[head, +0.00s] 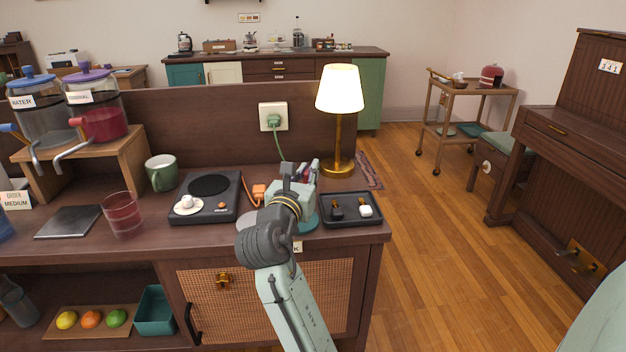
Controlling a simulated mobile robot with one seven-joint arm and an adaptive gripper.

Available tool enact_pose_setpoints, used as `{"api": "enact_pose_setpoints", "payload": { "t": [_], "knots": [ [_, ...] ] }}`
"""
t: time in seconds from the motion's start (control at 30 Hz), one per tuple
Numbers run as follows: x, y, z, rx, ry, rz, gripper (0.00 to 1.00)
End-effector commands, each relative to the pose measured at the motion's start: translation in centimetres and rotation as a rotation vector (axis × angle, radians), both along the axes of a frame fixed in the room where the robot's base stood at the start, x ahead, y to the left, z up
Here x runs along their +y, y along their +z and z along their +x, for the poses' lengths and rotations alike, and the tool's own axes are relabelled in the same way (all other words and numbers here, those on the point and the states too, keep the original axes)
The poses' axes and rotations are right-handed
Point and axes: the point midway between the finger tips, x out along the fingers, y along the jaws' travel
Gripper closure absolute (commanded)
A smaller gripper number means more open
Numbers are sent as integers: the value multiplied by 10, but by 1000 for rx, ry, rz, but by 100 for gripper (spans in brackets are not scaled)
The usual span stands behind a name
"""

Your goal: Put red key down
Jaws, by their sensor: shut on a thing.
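My gripper (304,174) is above the right part of the wooden counter, just left of a dark tray. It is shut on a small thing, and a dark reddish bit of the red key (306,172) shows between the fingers. The fingers hide most of it. The dark tray (326,221) holds a black piece (337,213) and a white piece (366,211), with brass-coloured parts behind them.
A lit lamp (338,130) stands behind the tray. The counter's right edge is close to the tray.

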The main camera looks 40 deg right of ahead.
Motion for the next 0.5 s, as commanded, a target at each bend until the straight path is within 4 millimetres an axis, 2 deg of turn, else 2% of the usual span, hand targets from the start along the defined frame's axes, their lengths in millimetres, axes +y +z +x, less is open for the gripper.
{"api": "enact_pose_setpoints", "payload": {
  "t": [0.03,0.3,0.5],
  "knots": [
    [14,-1,-4,-4,4,-2,100],
    [81,6,-30,-5,5,-1,100],
    [114,11,-43,-2,3,-2,100]
  ]
}}
